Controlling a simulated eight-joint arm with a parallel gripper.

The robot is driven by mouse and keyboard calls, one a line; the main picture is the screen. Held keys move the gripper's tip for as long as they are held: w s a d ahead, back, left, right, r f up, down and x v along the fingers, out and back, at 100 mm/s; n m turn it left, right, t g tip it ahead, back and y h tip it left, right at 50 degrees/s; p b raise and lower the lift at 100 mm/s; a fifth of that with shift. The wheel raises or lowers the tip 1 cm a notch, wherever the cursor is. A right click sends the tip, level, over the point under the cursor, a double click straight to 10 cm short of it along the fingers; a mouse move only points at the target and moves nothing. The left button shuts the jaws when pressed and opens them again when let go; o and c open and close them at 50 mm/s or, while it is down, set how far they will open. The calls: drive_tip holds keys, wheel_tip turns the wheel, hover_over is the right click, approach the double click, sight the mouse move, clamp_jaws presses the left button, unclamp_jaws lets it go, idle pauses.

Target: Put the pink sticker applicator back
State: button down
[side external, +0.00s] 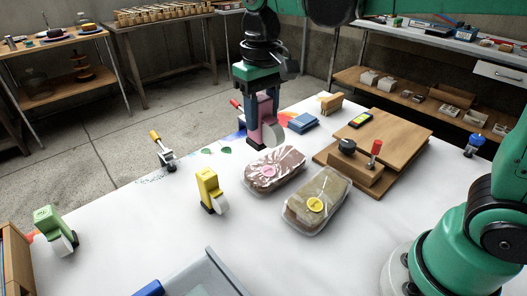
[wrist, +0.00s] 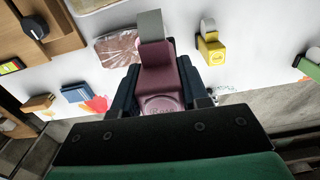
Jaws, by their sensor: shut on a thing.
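The pink sticker applicator (side external: 268,118) is upright between the fingers of my gripper (side external: 262,138), at the far side of the white table. My gripper is shut on it; in the wrist view the dark fingers (wrist: 158,72) flank its pink body (wrist: 160,82), and a pale grey tongue sticks out ahead. I cannot tell whether its base touches the table. A wrapped package (side external: 285,160) with a pink round sticker (side external: 268,172) lies just in front. A second package (side external: 334,190) bears a yellow sticker (side external: 315,204).
A yellow applicator (side external: 209,188) and a green applicator (side external: 52,226) stand on the white table (side external: 140,225). A metal tool with a yellow handle (side external: 162,150) stands at the far left edge. Blue block (side external: 303,123), wooden boards (side external: 395,135) and a grey bin (side external: 205,275) are around.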

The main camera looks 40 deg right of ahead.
drive_tip(key=s+a+r, duration=0.6)
drive_tip(key=s+a, duration=0.1)
wheel_tip(320, 180, down, 20)
drive_tip(key=shift+s+r, duration=0.15)
idle(0.4)
drive_tip(key=shift+c, duration=2.2)
unclamp_jaws()
